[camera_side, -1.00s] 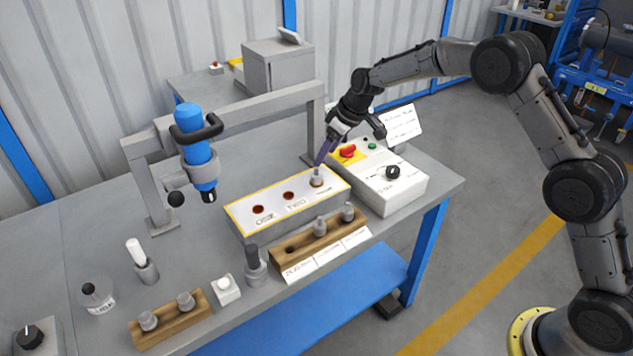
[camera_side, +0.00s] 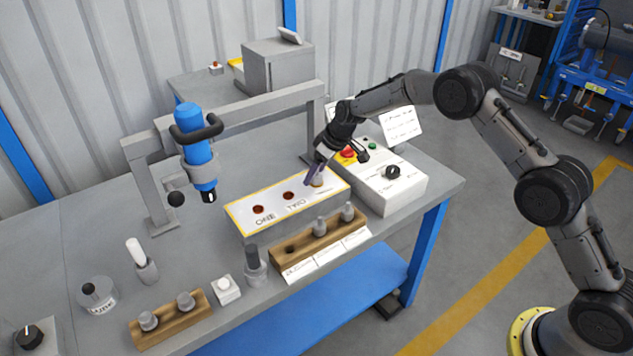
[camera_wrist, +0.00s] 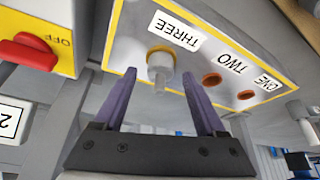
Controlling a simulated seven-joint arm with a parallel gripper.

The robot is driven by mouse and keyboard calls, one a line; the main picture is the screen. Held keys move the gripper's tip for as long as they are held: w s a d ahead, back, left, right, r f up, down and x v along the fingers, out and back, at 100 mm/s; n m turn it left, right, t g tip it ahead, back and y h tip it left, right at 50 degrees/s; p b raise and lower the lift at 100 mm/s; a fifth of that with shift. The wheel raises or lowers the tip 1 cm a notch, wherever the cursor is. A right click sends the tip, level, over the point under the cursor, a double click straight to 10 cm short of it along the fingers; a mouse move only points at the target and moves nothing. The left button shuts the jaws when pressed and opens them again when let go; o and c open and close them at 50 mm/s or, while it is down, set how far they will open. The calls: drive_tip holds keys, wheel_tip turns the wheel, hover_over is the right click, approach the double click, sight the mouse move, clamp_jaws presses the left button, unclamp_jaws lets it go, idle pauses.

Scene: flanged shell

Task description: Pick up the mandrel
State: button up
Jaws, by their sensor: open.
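A grey pin with a pale, yellowish collar (camera_wrist: 160,68) stands in the hole marked THREE of the white, yellow-edged block. In the side view, its pale collar (camera_side: 318,181) is partly hidden by my fingers. No label shows which piece is the mandrel. My gripper (camera_side: 309,177) is open and empty over the block, close beside this piece. In the wrist view, the purple fingers of my gripper (camera_wrist: 160,77) stand apart, with the pin appearing between their tips. I cannot tell whether they touch it.
Holes ONE (camera_side: 258,209) and TWO (camera_side: 288,195) look empty. A control box (camera_side: 400,190) with a red switch stands close on the right. A wooden rack (camera_side: 290,254) holds grey pegs in front. A blue tool (camera_side: 199,160) hangs from a frame on the left.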

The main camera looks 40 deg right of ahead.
clamp_jaws()
drive_tip(key=shift+r, duration=0.1)
idle(0.3)
